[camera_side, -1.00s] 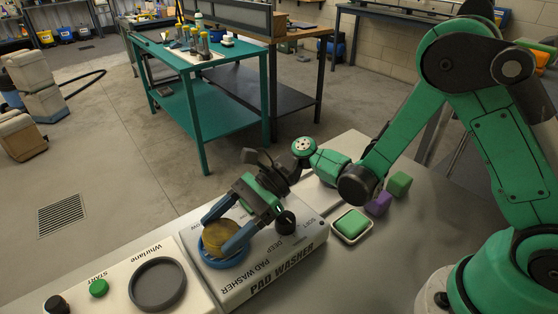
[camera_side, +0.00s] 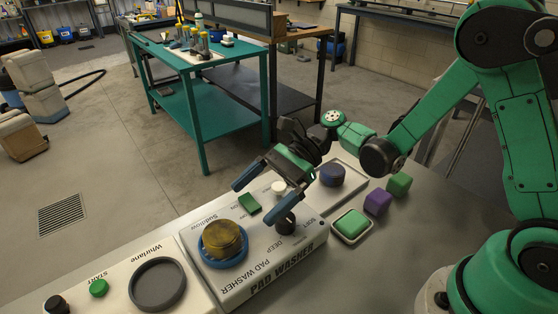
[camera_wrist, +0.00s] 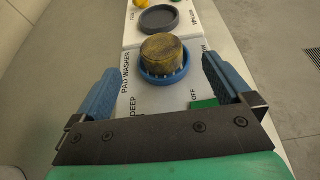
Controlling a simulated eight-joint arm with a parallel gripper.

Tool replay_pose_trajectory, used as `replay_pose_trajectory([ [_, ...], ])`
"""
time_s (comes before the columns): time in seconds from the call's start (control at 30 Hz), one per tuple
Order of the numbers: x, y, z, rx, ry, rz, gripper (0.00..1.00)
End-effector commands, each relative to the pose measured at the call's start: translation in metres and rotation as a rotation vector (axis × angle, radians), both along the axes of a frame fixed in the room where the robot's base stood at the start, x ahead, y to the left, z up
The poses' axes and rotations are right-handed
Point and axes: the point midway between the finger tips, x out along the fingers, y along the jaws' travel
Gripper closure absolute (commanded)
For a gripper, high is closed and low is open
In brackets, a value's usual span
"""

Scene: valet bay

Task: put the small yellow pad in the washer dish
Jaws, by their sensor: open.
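The small yellow pad (camera_side: 223,238) is a dirty yellow, round block. It sits in the blue washer dish (camera_side: 222,261) on top of the pad washer (camera_side: 262,262). In the wrist view the pad (camera_wrist: 164,52) also rests inside the blue dish (camera_wrist: 163,80), whose rim shows around its base. My gripper (camera_side: 256,199) is open and empty, above the washer's knobs, back and to the right of the dish. In the wrist view its blue fingers (camera_wrist: 163,92) are wide apart, with nothing between them touching either one.
The washer has a black knob (camera_side: 286,224), a white knob (camera_side: 279,188) and a green switch (camera_side: 249,204). A blue-purple round pad (camera_side: 332,174) lies on a pale tray behind. Green (camera_side: 399,184) and purple (camera_side: 377,202) blocks stand right. A grey round dish (camera_side: 157,284) is at left.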

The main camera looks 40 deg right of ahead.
Motion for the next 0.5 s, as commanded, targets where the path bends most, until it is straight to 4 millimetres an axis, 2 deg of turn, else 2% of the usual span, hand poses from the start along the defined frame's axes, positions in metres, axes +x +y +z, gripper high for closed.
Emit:
replay_pose_trajectory([
  [0.03,0.001,-0.012,0.004,0.0,0.0,-0.006,0.01],
  [0.2,0.0,-0.037,0.015,0.0,-0.001,-0.002,0.01],
  [0.37,0.0,-0.046,0.02,-0.023,-0.026,0.002,0.01],
  [0.5,-0.002,-0.047,0.025,-0.167,-0.188,0.023,0.01],
])
